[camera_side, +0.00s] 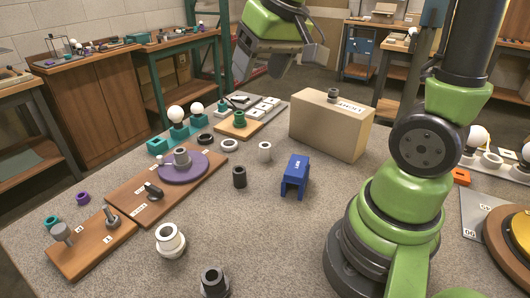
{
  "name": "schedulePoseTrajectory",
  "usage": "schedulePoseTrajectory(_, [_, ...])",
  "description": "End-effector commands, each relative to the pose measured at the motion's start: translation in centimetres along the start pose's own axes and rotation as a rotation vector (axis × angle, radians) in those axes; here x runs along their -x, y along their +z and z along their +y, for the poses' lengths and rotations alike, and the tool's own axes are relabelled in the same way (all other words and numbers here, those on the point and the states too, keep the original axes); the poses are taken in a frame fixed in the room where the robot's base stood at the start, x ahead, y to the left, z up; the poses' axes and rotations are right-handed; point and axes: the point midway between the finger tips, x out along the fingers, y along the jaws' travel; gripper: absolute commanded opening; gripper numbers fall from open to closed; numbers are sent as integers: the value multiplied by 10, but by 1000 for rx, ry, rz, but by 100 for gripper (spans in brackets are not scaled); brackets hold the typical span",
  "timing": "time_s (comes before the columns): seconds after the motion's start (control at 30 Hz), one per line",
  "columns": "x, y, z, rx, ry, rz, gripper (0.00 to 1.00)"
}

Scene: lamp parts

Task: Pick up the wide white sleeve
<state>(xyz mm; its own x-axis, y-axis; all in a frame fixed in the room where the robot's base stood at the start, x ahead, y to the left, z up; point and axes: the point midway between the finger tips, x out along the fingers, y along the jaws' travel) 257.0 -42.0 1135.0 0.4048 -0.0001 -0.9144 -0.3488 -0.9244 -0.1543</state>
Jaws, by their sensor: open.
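A wide white sleeve (171,243) with a dark opening stands upright on the grey speckled table (300,225) at the front left. A smaller, narrower white sleeve (264,152) stands upright near the table's middle. My gripper (264,72) is at the top of the view, high above the table's far part. It is open, with nothing seen between its fingers, and well apart from both white sleeves.
A grey flanged sleeve (214,283) stands right of the wide white sleeve. Wooden boards (93,245) with parts lie to its left. A black sleeve (239,177), a blue bracket (295,177) and a tan box (330,125) stand farther back. Bare table lies between.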

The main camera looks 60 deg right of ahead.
Motion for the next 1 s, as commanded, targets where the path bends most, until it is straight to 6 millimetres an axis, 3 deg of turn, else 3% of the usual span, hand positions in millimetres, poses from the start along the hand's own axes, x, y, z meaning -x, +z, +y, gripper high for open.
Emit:
schedulePoseTrajectory(0.2, [-83,-38,51,-3,98,-122,64])
schedulePoseTrajectory(0.4, [-152,-41,99,1,144,-215,64])
schedulePoseTrajectory(0.6, [-187,-34,124,8,158,-260,64])
schedulePoseTrajectory(1.0, [-234,-21,133,9,158,-266,64])
